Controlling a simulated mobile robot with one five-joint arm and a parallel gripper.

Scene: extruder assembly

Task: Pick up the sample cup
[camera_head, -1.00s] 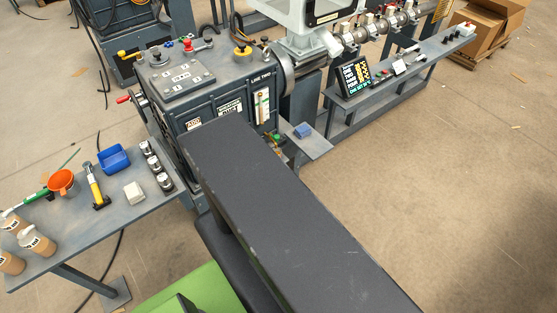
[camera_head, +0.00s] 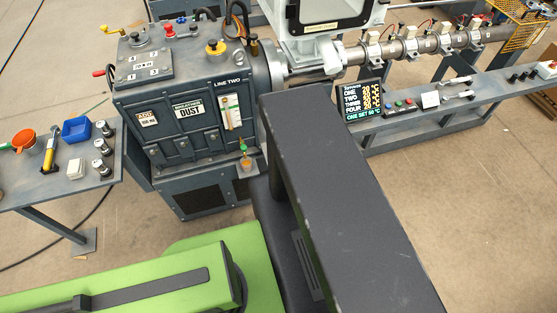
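I cannot tell for sure which thing is the sample cup. An orange, round, cup-like vessel (camera_head: 24,138) lies on the side table (camera_head: 95,190) at the far left. Several small dark cylinders with pale tops (camera_head: 103,147) stand in a row at that table's right side. A small amber piece with a green top (camera_head: 246,163) sits low on the front of the grey machine (camera_head: 185,115). My gripper is not in view. My own dark body part crosses the middle and hides what lies behind it.
A blue bin (camera_head: 77,129), a yellow-handled tool (camera_head: 50,150) and a white block (camera_head: 76,167) lie on the side table. A long bench (camera_head: 440,125) with a display (camera_head: 362,102) stands at the right. The floor (camera_head: 480,215) at the lower right is clear.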

